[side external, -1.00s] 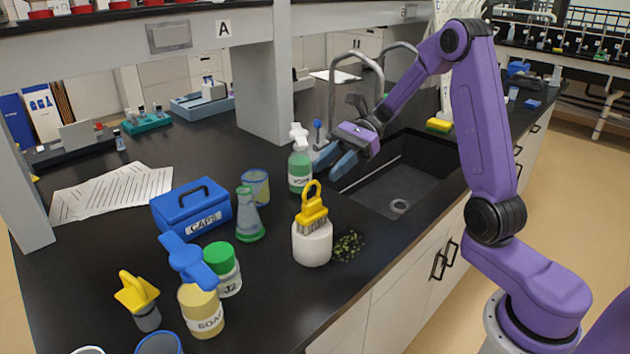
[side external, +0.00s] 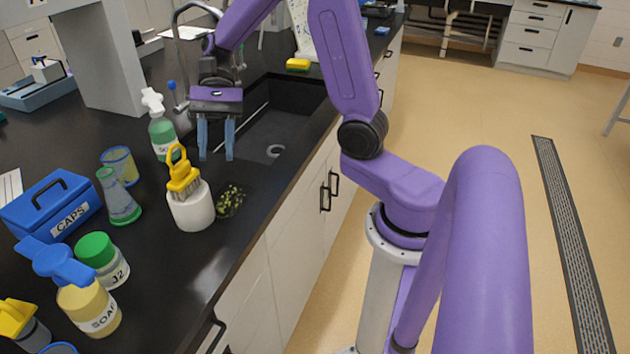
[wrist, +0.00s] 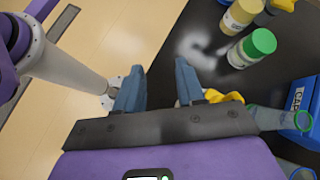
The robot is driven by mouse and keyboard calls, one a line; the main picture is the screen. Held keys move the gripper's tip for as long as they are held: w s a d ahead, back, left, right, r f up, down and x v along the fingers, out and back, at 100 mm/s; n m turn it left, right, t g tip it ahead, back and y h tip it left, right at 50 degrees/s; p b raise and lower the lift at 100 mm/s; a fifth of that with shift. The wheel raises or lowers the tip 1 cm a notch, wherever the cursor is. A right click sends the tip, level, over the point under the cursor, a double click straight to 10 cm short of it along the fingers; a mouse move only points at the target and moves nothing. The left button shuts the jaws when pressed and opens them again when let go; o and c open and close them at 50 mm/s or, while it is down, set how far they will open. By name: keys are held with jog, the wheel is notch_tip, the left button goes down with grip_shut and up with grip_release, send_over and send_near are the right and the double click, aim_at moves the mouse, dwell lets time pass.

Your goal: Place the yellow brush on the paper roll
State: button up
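The yellow brush (side external: 182,172) has a loop handle pointing up. It stands bristles down, at the top of a short white rounded cylinder (side external: 192,210), which looks like the paper roll. I cannot tell whether the brush rests on it or in it. My gripper (side external: 216,157) hangs above and behind the brush, near the sink, with its two blue fingers pointing down, apart and empty. In the wrist view my gripper (wrist: 159,66) is also open with nothing between the fingers. A yellow piece (wrist: 224,96), probably the brush, shows partly hidden behind the gripper body.
A green spray bottle (side external: 163,138), a flask (side external: 120,205), a green-lidded jar (side external: 102,262), a soap bottle (side external: 90,308) and a blue caps box (side external: 48,208) crowd the left. Dark green bits (side external: 230,203) lie right of the cylinder. The sink (side external: 270,140) is behind.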

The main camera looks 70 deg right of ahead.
jog(key=s+f+n+t+h, duration=0.3)
jog(key=s+n+h, duration=0.5)
jog(key=s+n, duration=1.1)
jog(key=n+t, duration=0.1)
jog(key=n, duration=0.2)
jog(key=shift+s+f+n, duration=0.15)
jog(key=shift+s+n, duration=0.15)
jog(key=shift+n, duration=0.1)
